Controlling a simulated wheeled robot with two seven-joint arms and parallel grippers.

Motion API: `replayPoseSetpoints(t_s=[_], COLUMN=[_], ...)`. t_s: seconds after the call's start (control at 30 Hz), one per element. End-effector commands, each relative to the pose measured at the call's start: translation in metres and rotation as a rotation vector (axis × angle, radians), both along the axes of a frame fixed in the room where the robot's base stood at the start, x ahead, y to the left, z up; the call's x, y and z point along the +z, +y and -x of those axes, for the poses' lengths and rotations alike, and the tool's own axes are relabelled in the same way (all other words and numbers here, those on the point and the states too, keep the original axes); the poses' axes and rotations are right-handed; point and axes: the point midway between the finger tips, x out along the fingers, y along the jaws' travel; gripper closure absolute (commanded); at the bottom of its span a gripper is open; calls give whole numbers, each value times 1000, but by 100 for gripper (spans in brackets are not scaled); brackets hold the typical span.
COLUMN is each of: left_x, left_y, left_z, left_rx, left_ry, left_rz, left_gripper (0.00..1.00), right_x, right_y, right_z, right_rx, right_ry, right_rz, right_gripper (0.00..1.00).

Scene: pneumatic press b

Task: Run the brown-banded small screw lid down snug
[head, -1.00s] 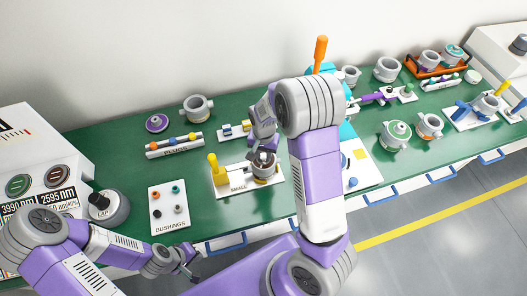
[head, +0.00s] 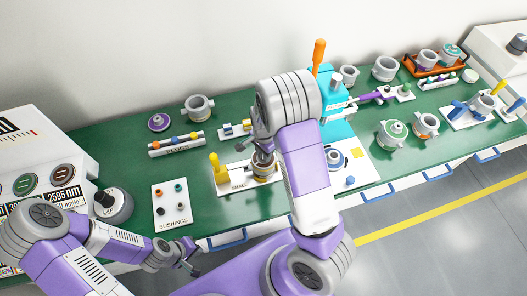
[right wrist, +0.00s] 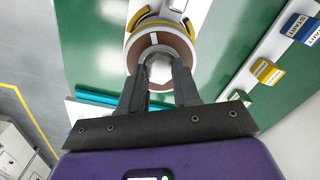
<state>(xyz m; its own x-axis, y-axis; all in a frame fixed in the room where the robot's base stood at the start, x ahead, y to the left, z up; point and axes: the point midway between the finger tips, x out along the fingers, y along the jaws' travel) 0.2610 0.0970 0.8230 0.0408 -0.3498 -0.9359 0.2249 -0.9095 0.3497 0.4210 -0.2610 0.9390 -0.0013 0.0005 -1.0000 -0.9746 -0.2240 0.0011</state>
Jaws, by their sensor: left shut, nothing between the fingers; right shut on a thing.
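The brown-banded lid (right wrist: 187,50) shows in the right wrist view as a brown ring with a pale line and a grey hex knob (right wrist: 159,68) in its middle. My right gripper (right wrist: 161,76) is shut on this knob from above. In the head view the lid sits on a small grey pot with a yellow-brown band (head: 264,173), in the white fixture marked SMALL (head: 228,189). My right gripper (head: 263,153) is over it there, and the arm partly hides it. The lid's thread is hidden. My left gripper (head: 192,268) is shut and empty, low in front of the bench.
The yellow clamp handle (head: 214,163) stands just left of the pot. The bushings board (head: 170,205) lies further left, and the plugs rack (head: 176,144) behind. A turquoise press (head: 330,95) with an orange handle stands right of my right arm.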

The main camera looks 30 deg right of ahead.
Motion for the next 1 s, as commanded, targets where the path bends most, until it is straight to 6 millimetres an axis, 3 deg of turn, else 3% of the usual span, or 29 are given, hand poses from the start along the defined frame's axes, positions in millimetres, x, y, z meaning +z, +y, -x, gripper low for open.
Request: replayPoseSetpoints(t_s=[0.37, 0.4, 0.57, 0.87, 1.0], left_x=[1, 1, 0, 1, 4], left_y=[0, 0, 0, 0, 0], left_z=[0, 0, 0, 0, 0], left_rx=[0, 0, 0, 0, 0], left_ry=[0, 0, 0, 0, 0], left_rz=[0, 0, 0, 0, 0], left_gripper=[100, 100, 100, 100, 100], right_x=[3, 3, 2, 3, 19], right_y=[-1, -1, 0, 0, 0], right_z=[-4, -4, -2, -1, -2], right_rx=[-5, -4, -4, -3, -2], right_ry=[-13, -13, -7, -4, -6], right_rz=[1, 1, 0, 0, 1], right_gripper=[99, 65, 43, 43, 43])
